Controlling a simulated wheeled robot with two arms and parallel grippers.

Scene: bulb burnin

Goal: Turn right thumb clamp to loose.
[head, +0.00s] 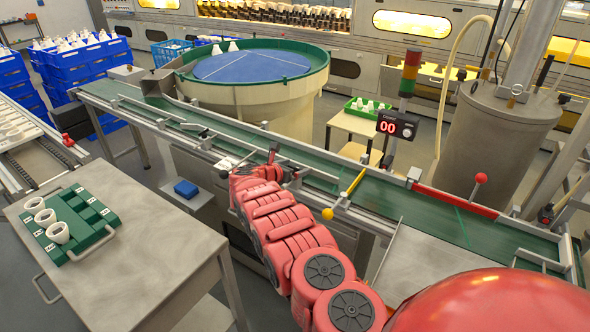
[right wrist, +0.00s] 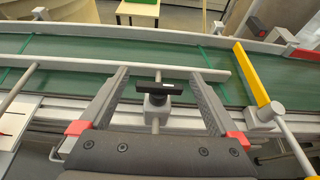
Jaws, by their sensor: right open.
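The thumb clamp (right wrist: 158,103) shows in the right wrist view as a black T-shaped handle on a small grey block at the near side of the conveyor. Its crossbar lies roughly left to right, just below the grey guide rail (right wrist: 80,66). My right gripper (right wrist: 160,76) is open, with one finger on each side of the clamp. I see a gap between each finger and the handle. In the head view my right gripper (head: 285,165) is over the conveyor's near edge and mostly hides the clamp. My left gripper is not in view.
The green conveyor (head: 440,212) runs across, with a yellow bar (head: 356,181) and its ball end right of my gripper. A red-ball lever (head: 480,178) stands farther right. A grey table (head: 150,250) with a green bulb tray (head: 88,244) is at left.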

